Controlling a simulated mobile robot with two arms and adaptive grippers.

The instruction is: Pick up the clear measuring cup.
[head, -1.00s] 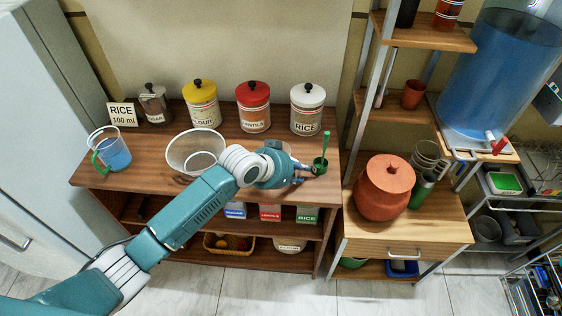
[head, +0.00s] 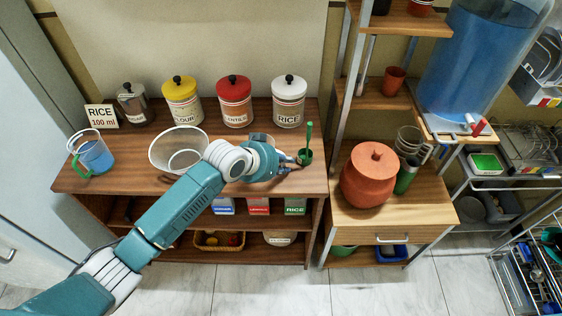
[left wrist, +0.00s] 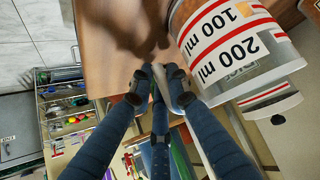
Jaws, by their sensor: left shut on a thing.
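In the left wrist view, a clear wall with 100 ml and 200 ml labels (left wrist: 235,45) shows close on the right. My left gripper (head: 293,164) is to the right of the cup, apart from it, at a small green scoop (head: 307,155) with an upright handle. It is shut on that scoop, though the contact is unclear. The left fingertips (left wrist: 158,78) show close together. My right gripper is not seen.
Canisters (head: 235,103) line the counter's back. A jug of blue water (head: 97,157) and a RICE 100 ml card (head: 101,116) stand at the left. A terracotta pot (head: 368,180) and glasses (head: 408,140) stand on the right cabinet. A water tank (head: 480,60) is beyond.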

